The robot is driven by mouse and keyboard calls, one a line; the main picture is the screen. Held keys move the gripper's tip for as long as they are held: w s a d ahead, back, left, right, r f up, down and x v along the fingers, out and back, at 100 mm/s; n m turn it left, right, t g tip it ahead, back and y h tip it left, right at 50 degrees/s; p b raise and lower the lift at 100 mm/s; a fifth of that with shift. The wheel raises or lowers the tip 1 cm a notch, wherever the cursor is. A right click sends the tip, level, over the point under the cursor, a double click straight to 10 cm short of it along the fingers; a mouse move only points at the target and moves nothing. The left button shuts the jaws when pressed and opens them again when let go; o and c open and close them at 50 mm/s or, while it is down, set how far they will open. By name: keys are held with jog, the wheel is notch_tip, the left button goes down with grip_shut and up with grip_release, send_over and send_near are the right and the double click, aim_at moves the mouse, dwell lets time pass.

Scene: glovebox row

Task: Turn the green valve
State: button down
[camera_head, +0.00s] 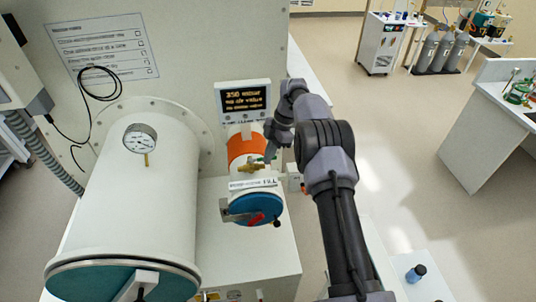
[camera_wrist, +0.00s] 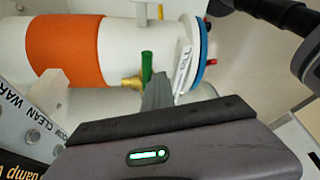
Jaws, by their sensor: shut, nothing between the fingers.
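The green valve handle (camera_wrist: 147,67) stands on a brass fitting (camera_wrist: 131,83) on the side of a small white cylinder with an orange band (camera_wrist: 65,50). In the head view the brass fitting (camera_head: 250,168) shows on the small cylinder, and the green handle is mostly lost behind my gripper. My gripper (camera_wrist: 157,85) is shut and empty, its fingertips right beside the green handle. I cannot tell whether they touch it.
A small display (camera_head: 243,101) stands just behind the small cylinder. The cylinder ends in a blue door (camera_head: 252,209) with a red mark. A large white cylinder (camera_head: 145,205) with a gauge (camera_head: 140,138) lies to the left. Open floor lies to the right.

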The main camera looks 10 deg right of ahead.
jog(key=shift+w+d+r+n, duration=0.1)
jog(key=shift+w+r+n, duration=0.05)
jog(key=shift+n, duration=0.15)
dwell(0.4)
jog(key=v, duration=0.6)
jog(key=shift+w+d+r, duration=0.15)
jog(key=shift+w+r, duration=0.05)
jog(key=shift+r, duration=0.05)
jog(key=shift+s+r, duration=0.2)
jog(key=shift+r, duration=0.15)
jog(key=shift+w, duration=0.1)
jog(key=shift+f, duration=0.15)
